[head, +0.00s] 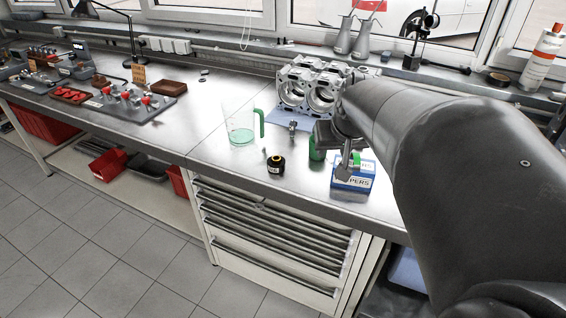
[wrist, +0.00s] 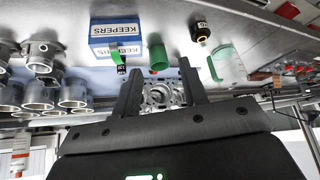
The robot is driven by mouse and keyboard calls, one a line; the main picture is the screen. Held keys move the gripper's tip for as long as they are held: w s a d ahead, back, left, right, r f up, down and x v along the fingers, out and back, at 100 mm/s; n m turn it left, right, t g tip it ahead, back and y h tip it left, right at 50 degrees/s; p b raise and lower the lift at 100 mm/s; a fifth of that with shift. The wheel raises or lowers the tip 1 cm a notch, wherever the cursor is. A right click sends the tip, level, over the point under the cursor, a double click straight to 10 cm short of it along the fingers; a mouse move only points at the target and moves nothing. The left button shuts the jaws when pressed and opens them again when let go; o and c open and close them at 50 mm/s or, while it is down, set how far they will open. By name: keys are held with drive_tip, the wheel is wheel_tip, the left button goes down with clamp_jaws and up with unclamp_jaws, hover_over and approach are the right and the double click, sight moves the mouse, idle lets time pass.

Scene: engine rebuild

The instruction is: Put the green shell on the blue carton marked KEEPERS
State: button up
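The blue carton (head: 353,179) with a white KEEPERS label stands near the bench's front edge; it also shows in the wrist view (wrist: 103,47). A small green piece, which looks like the green shell (head: 355,158), appears on top of the carton, partly hidden by my gripper. In the wrist view the green shell (wrist: 116,58) lies at the carton's top face, with a black tag beside it. My gripper (wrist: 159,68) is open, with its fingers apart and nothing held between them. In the head view my gripper (head: 346,163) is just above and in front of the carton.
A green cylinder (wrist: 158,52) stands beside the carton, partly hidden by my gripper in the head view. A black bottle with a yellow band (head: 276,165) and a clear jug with green handle (head: 241,134) are to the left. An engine block (head: 306,90) stands behind.

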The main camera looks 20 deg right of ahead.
drive_tip(key=s+a+f+n+y, duration=0.1)
drive_tip(key=s+a+f+n, duration=0.1)
drive_tip(key=s+a, duration=1.1)
drive_tip(key=shift+a+n, duration=0.5)
drive_tip(key=shift+a, duration=0.35)
